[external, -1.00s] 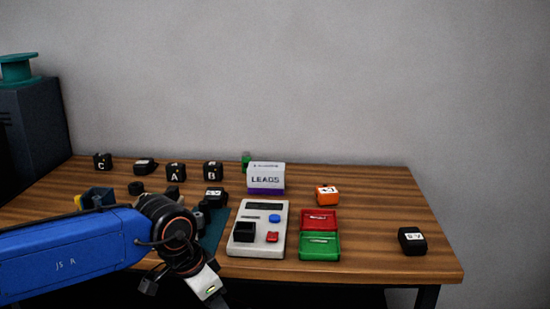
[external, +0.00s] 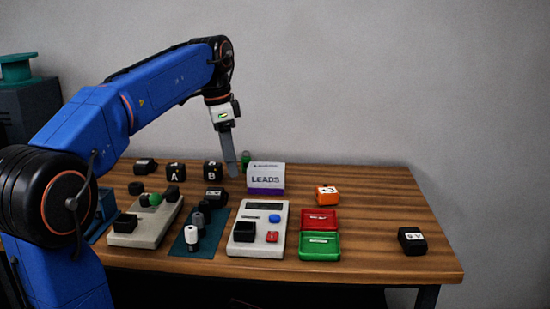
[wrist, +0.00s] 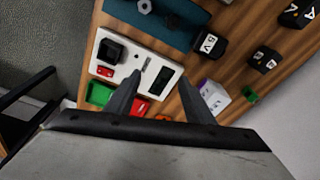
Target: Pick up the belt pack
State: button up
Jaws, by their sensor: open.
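No object is plainly marked as the belt pack, and I cannot tell which it is. Black blocks are candidates: a labelled one (external: 412,240) at the table's right, one behind the teal mat (external: 214,197), and a low dark one (external: 144,166) at the back left. The block behind the mat also shows in the wrist view (wrist: 210,45). Blocks A (external: 176,172) and B (external: 213,171) stand at the back. My gripper (external: 231,174) is open and points down beside the LEADS box. In the wrist view its fingers (wrist: 159,79) are apart with nothing between them.
The LEADS box (external: 266,182) and a green item (external: 246,156) stand close to my gripper. A tester (external: 245,243), red tray (external: 320,215), green tray (external: 320,253) and orange block (external: 327,195) are mid-table. A grey board (external: 140,237) is at left. The table's right side has free room.

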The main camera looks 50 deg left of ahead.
jog(key=w+a+r+m, duration=0.1)
jog(key=w+a+r, duration=0.1)
jog(key=a, duration=0.7)
jog(key=w+a+r+m, duration=0.1)
jog(key=a, duration=0.8)
jog(key=m+g, duration=0.2)
send_over(175, 165)
notch_tip(175, 165, down, 12)
jog(key=shift+w+d+f, duration=0.1)
jog(key=shift+w, duration=0.05)
jog(key=shift+a+f, duration=0.15)
jog(key=shift+f, duration=1.2)
jog(key=shift+a+f, duration=0.1)
jog(key=shift+f, duration=1.2)
grip_shut()
